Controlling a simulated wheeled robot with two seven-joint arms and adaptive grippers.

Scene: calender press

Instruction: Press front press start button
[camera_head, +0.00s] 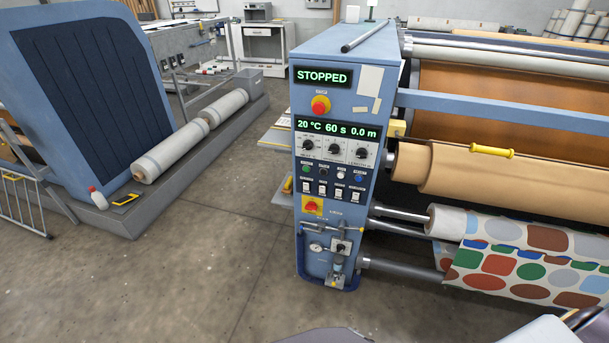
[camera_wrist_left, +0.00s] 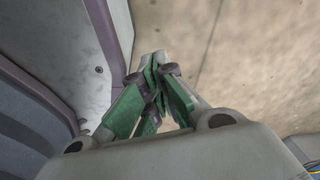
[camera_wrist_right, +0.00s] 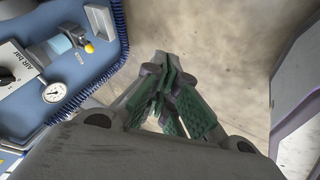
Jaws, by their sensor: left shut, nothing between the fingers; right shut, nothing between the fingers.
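The blue press control cabinet (camera_head: 325,235) stands upright in the middle of the head view. Its upper display (camera_head: 323,77) reads STOPPED. A row of small buttons sits below three black knobs; the leftmost is a green button (camera_head: 306,169), and the labels are too small to read. Black, white and blue buttons (camera_head: 358,177) follow to the right. My left gripper (camera_wrist_left: 158,62) is shut and empty over bare floor. My right gripper (camera_wrist_right: 167,62) is shut and empty, beside the cabinet's lower part and apart from it. Neither gripper shows in the head view.
A pressure gauge (camera_wrist_right: 54,92) and air fittings are low on the cabinet. Rollers with patterned fabric (camera_head: 520,265) extend right. The floor (camera_head: 215,250) left of the cabinet is clear.

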